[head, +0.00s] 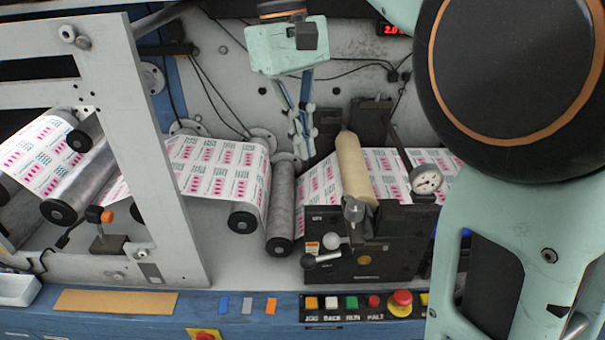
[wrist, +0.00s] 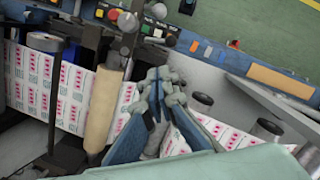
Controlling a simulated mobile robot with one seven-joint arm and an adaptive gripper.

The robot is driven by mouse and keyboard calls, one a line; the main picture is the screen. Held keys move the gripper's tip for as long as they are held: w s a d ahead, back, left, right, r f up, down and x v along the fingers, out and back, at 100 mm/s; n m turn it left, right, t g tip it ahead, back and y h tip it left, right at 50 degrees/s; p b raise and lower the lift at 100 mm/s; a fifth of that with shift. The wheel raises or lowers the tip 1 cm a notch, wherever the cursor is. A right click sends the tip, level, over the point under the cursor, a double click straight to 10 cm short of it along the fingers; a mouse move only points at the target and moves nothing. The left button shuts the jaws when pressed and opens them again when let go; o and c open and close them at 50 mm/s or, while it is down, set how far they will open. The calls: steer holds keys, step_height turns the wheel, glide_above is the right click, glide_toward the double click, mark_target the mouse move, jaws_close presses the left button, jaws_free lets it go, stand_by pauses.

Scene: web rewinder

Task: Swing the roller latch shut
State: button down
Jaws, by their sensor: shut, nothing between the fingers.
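The tan roller (head: 354,168) lies across the printed web in a dark block (head: 365,250). At its near end is a grey metal piece with a knob (head: 353,208), which looks like the roller latch; whether it is seated cannot be told. In the wrist view the same roller (wrist: 102,110) runs left of my fingers, with the grey knob (wrist: 128,22) at its upper end. My gripper (head: 303,150) points down left of the roller, apart from the knob. In the wrist view my gripper (wrist: 162,84) has its fingertips together, holding nothing.
A grey roller (head: 281,205) is on the left. Push buttons (head: 352,303) line the front panel.

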steer(key=shift+s+a+r+g, duration=0.1)
steer(key=shift+s+a+g, duration=0.2)
steer(key=shift+s+a, duration=0.35)
steer(key=shift+d, duration=0.1)
steer(key=s+d+f, duration=0.2)
steer(key=f, duration=0.3)
steer(key=s+d+f+b, duration=0.1)
steer(key=s+f, duration=0.2)
steer(key=f, duration=0.2)
steer(key=shift+d+f, duration=0.25)
steer(key=shift+d, duration=0.1)
